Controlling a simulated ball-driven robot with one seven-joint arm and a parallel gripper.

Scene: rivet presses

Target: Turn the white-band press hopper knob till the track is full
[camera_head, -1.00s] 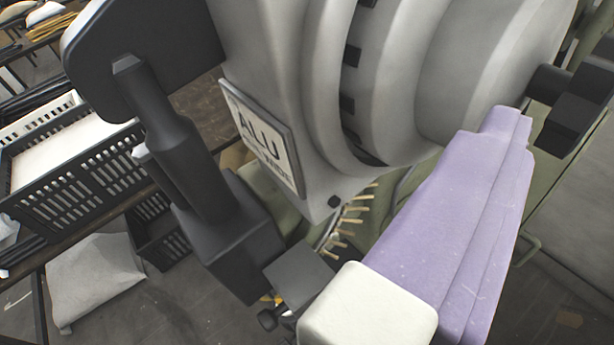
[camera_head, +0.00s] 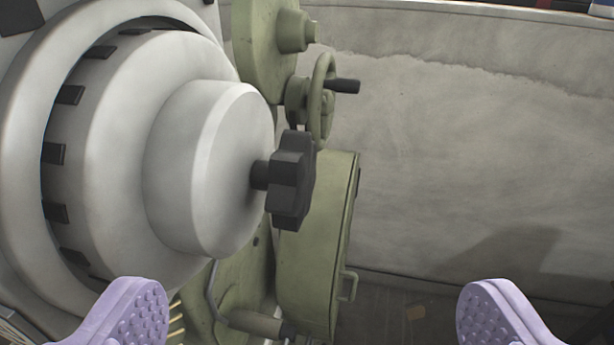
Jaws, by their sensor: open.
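The hopper (camera_head: 205,170) is a large grey-white drum with dark notches, at the left of the view. Its black star-shaped knob (camera_head: 291,180) sticks out to the right on a short shaft. My gripper (camera_head: 315,315) is open and empty, its two lilac, studded fingers at the bottom left and bottom right. The knob lies above and between them in the picture, touched by neither. A few brass-coloured rivets (camera_head: 176,322) on the track show at the lower left; most of the track is hidden. No white band can be made out.
The green press body (camera_head: 318,245) stands behind the knob, with a handwheel (camera_head: 322,100) and its black handle above.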

